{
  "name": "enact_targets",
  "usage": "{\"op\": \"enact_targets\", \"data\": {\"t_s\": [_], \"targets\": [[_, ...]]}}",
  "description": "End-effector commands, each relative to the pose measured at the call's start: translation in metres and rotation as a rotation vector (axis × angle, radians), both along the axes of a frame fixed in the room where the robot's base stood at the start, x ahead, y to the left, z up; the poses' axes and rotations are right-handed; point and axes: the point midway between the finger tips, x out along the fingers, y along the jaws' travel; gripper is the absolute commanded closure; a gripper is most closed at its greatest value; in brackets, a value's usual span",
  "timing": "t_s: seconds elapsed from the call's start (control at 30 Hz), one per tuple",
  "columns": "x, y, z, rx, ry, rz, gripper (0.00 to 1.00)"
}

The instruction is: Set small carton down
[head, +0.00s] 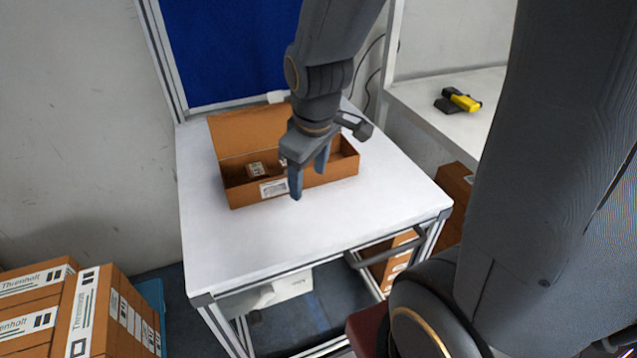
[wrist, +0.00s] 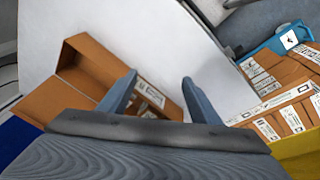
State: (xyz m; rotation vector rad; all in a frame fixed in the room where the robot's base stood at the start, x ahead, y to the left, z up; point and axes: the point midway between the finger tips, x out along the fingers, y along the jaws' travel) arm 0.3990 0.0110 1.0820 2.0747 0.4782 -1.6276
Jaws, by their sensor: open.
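A small carton (head: 257,169) with a pale label sits inside the open brown box (head: 328,178), toward its left part, in the head view. The box stands on the white table and has a white label on its front wall; it also shows in the wrist view (wrist: 92,58). My gripper (head: 309,182) is open and empty, pointing down at the box's front wall, right of the small carton. In the wrist view my spread fingers (wrist: 158,78) overlap the picture of the labelled wall.
The white table (head: 270,235) is bare in front of the box. Stacked labelled cartons (head: 85,310) stand at lower left. A yellow and black scanner (head: 460,100) lies on a side shelf (head: 440,120) at right. A blue panel (head: 230,50) rises behind the table.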

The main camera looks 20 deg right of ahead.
Motion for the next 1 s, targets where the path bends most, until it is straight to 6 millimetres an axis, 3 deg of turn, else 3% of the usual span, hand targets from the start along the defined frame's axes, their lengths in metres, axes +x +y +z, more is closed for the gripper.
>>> {"op": "enact_targets", "data": {"t_s": [0.1,0.3,0.77,1.0], "targets": [[-0.015,-0.006,-0.001,0.069,0.014,-0.273,0.42],[-0.028,-0.010,-0.003,0.132,0.025,-0.531,0.42],[-0.029,-0.010,-0.008,0.140,0.030,-0.568,0.42],[-0.028,-0.010,-0.047,0.131,0.065,-0.570,0.42]]}}
